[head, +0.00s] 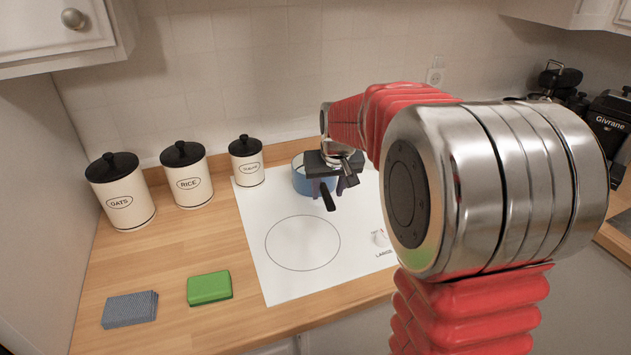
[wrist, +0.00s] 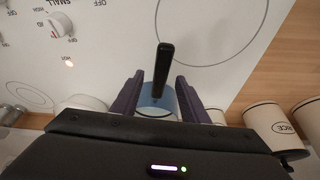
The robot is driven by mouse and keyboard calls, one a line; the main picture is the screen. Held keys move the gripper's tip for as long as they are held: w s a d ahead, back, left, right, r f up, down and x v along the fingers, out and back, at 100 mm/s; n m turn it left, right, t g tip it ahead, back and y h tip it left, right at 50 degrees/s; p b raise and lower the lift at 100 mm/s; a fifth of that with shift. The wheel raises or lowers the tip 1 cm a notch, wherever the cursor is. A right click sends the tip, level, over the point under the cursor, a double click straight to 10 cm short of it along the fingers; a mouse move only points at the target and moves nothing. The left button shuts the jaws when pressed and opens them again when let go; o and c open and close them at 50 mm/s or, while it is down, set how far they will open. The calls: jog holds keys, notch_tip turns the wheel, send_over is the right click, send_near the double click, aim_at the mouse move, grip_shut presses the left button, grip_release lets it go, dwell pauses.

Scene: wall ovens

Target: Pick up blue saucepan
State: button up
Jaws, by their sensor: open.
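The blue saucepan (head: 299,178) stands on the back part of the white cooktop, with its black handle (head: 328,197) pointing toward the front. My gripper (head: 328,189) is over the saucepan and hides much of it. In the wrist view my gripper (wrist: 160,82) is open, with one dark finger on each side of the handle (wrist: 163,68). The handle lies between the fingers, and I see a gap on both sides. A part of the blue pan body (wrist: 153,92) shows between the fingers. I cannot tell how far the fingertips are above the pan.
Canisters for oats (head: 122,199), rice (head: 188,183) and a smaller one (head: 246,168) stand left of the cooktop (head: 262,225). A green sponge (head: 209,289) and a grey sponge (head: 130,310) lie on the wooden counter. A coffee machine (head: 609,128) stands at right. The front cooktop area is clear.

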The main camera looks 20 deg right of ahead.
aim_at(327, 194)
jog(key=shift+x, duration=1.95)
jog(key=shift+c, duration=0.3)
grip_shut()
jog(key=shift+r, duration=0.1)
